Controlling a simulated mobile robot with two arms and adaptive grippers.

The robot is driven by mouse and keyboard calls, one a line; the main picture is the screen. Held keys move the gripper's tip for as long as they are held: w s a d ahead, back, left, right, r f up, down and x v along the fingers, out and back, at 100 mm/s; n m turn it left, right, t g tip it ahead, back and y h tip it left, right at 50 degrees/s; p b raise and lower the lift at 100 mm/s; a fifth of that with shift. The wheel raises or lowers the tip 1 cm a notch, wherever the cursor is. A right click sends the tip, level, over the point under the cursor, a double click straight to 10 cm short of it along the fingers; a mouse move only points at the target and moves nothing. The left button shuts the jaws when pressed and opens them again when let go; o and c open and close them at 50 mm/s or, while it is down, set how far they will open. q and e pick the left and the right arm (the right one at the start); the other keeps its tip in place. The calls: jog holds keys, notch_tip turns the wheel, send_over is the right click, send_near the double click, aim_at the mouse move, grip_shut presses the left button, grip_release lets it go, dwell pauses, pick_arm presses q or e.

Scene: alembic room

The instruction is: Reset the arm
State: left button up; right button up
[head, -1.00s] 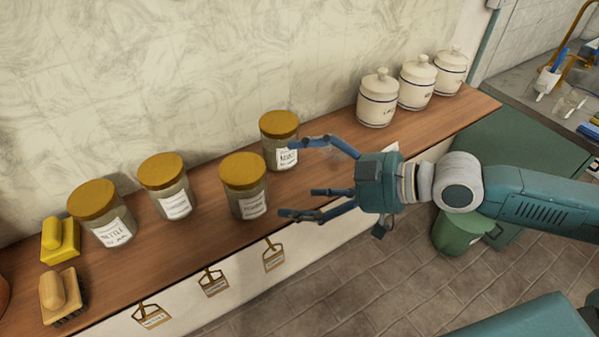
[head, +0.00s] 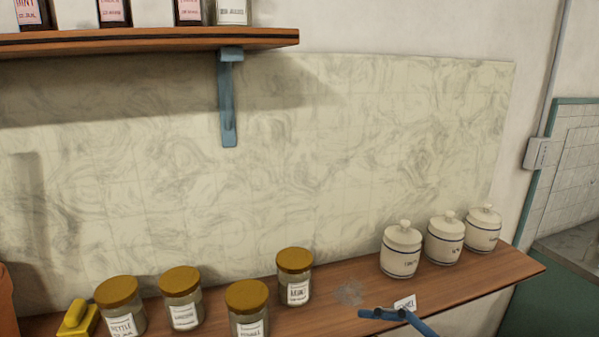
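Nothing is seen held on the visible finger. My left gripper is not in view.
Several gold-lidded jars (head: 181,297) and a yellow block-like item (head: 77,319) stand at left. Three white lidded canisters (head: 402,251) stand at right. A grey patch (head: 348,293) lies on the shelf. An upper shelf (head: 150,41) on a blue bracket (head: 228,100) holds more containers.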

jog(key=s+a+f+g+h, duration=0.1)
jog(key=s+a+f+h, duration=0.1)
jog(key=s+a+f, duration=0.65)
jog(key=s+d+f+m+g+h, duration=0.2)
jog(key=s+d+f+m+h, duration=0.3)
jog(key=d+f, duration=0.35)
jog(key=s+d+f+m+g+h, duration=0.1)
jog(key=s+d+f+m+h, duration=0.4)
jog(key=d+f, duration=0.4)
notch_tip(320, 180, down, 26)
jog(key=s+n+g+y+b, duration=0.1)
jog(key=s+b, duration=0.1)
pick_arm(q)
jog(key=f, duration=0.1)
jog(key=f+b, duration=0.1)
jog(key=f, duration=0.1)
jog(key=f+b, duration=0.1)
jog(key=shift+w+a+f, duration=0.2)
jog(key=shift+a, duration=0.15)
pick_arm(e)
jog(key=s+d+f+g, duration=0.1)
jog(key=s+d+f, duration=0.2)
jog(key=s+f, duration=1.5)
notch_tip(320, 180, down, 2)
jog(key=shift+f+g, duration=0.1)
jog(key=shift+g, duration=0.2)
